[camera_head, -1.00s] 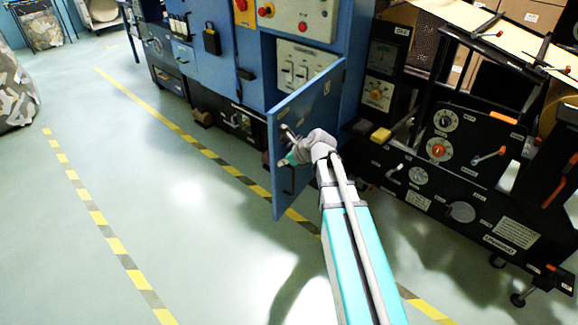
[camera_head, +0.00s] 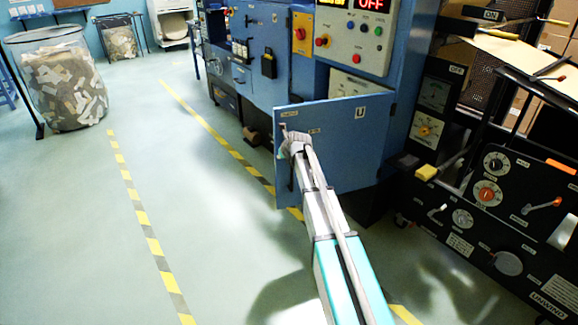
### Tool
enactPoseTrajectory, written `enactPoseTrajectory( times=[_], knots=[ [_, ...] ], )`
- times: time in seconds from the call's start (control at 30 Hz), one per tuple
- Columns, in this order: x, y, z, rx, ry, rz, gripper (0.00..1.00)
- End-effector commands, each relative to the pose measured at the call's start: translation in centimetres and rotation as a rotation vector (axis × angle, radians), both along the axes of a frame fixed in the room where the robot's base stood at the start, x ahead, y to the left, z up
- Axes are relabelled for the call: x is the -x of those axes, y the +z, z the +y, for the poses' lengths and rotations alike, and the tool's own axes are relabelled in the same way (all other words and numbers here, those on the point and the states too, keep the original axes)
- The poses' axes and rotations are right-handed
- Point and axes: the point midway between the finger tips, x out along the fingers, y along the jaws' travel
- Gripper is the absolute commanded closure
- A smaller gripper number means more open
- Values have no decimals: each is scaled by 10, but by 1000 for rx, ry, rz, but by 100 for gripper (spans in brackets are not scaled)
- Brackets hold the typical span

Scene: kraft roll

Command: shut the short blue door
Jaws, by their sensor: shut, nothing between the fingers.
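The short blue door (camera_head: 345,150) stands partly open on the blue machine, with its hinge side at the right and its free edge at the left. It bears a small pale mark near its upper right corner. Part of the pale inner panel (camera_head: 345,84) still shows above its top edge. My gripper (camera_head: 284,130) is shut and empty, at the outer face near the free edge. I cannot tell whether it touches the door. My wrist and arm hide part of the door and most of its dark handle (camera_head: 291,182).
A wire bin of scraps (camera_head: 62,85) is at the far left. The floor (camera_head: 80,240) between the striped lines is clear.

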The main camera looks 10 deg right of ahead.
Motion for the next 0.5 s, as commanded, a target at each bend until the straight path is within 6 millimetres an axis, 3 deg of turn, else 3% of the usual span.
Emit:
enactPoseTrajectory(
  times=[0.03, 0.2, 0.5],
  knots=[
    [-16, 0, 0, 1, -21, 0, 100],
    [-41, 0, -1, 0, -82, 0, 100],
    [-55, 0, -3, 2, -120, 1, 100]
  ],
)
